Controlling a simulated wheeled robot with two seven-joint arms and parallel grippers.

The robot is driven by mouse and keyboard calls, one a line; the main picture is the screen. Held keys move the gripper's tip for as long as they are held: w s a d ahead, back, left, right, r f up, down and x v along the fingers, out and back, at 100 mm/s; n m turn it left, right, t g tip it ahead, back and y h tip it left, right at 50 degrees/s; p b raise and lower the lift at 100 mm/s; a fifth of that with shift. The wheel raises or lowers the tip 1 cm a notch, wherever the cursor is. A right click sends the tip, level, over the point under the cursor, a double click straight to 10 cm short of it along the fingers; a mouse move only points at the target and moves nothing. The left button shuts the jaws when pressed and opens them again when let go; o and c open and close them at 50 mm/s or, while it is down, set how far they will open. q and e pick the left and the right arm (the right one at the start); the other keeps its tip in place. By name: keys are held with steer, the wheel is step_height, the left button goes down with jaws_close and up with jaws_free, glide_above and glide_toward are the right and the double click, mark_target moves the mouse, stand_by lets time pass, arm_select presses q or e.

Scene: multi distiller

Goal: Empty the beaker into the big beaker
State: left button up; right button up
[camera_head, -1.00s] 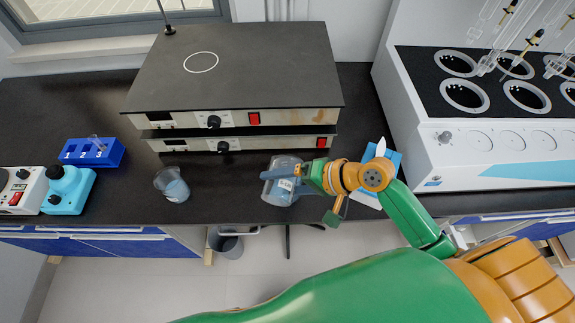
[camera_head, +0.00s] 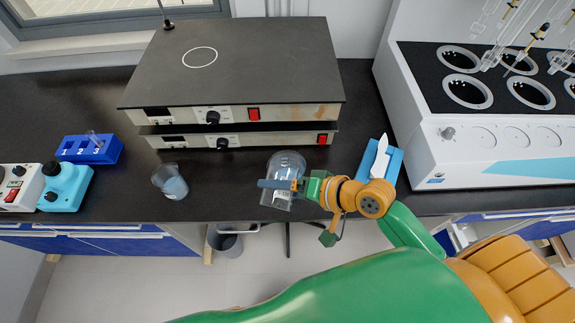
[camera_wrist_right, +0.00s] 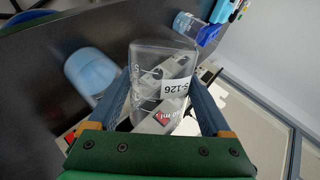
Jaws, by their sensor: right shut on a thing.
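A clear beaker (camera_head: 288,164) stands out over the bench's front edge, in front of the hotplates. My right gripper (camera_head: 284,187) is shut on it. In the right wrist view, the two blue fingers of my right gripper (camera_wrist_right: 168,108) flank this clear beaker (camera_wrist_right: 163,58), which carries a white label with "S-126". I cannot make out liquid in it, nor whether it is clear of the bench. A second beaker (camera_head: 171,183) with pale blue contents sits upright on the bench to the left; it also shows in the right wrist view (camera_wrist_right: 190,26). My left gripper is out of view.
Two stacked hotplates (camera_head: 240,110) stand behind. A blue numbered rack (camera_head: 90,150) and a cyan device (camera_head: 66,187) are at the left. A blue tray (camera_head: 394,165) and a white distiller (camera_head: 480,145) are at the right. Bench between the two beakers is clear.

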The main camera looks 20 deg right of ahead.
steer(key=shift+s+a+f+n+t+b, duration=0.1)
steer(key=shift+s+f+n+t+b, duration=0.15)
steer(key=shift+f, duration=0.15)
steer(key=shift+s+a+f+n+t+b, duration=0.15)
steer(key=shift+f+t+b, duration=0.1)
steer(key=shift+f, duration=0.15)
steer(key=shift+r+n+t+h+p, duration=0.4)
steer(key=shift+r+n+t+p, duration=0.1)
steer(key=shift+r+t+p, duration=0.1)
steer(key=shift+s+a+r+n+t+h, duration=0.1)
steer(key=shift+n+t+h, duration=0.2)
steer(key=shift+n+t, duration=0.45)
steer(key=s+a+f+n+t+b, duration=0.1)
steer(key=s+f+n+t+b, duration=0.1)
steer(key=f+b, duration=0.2)
steer(key=s+a+f+n+t+b, duration=0.1)
steer(key=f+n+t+b, duration=0.2)
steer(key=b, duration=0.6)
steer(key=shift+s+a+f+n, duration=0.15)
steer(key=shift+s+f+n, duration=0.2)
steer(key=shift+f, duration=0.15)
